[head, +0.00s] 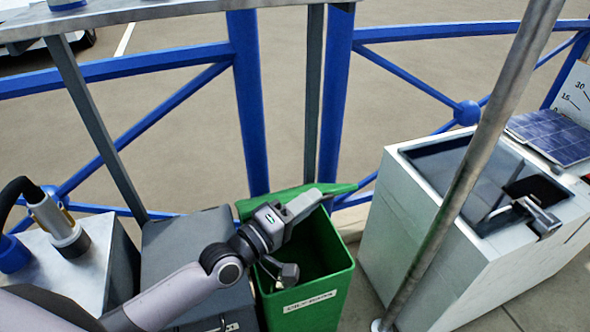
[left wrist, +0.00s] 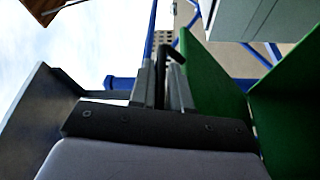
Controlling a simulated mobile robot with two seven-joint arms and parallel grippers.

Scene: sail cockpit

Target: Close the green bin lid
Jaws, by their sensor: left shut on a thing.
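The green bin (head: 310,305) stands upright in the lower middle of the head view, with a white label on its front and a dark, open inside. Its green lid (head: 343,188) is raised at the back of the opening. My left gripper (head: 308,204) reaches over the bin at the lid, covering part of it. In the left wrist view, its fingers (left wrist: 160,88) are shut on a dark bar, apparently the lid's handle, beside a green panel (left wrist: 208,80). The exact contact is hard to see. My right gripper is not in view.
A white cabinet (head: 400,235) with a dark sunken top stands to the right, behind a slanted metal pole (head: 470,170). Grey boxes (head: 170,240) stand close on the left. Blue railings (head: 250,110) run behind the bin. A small floor gap lies between bin and cabinet.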

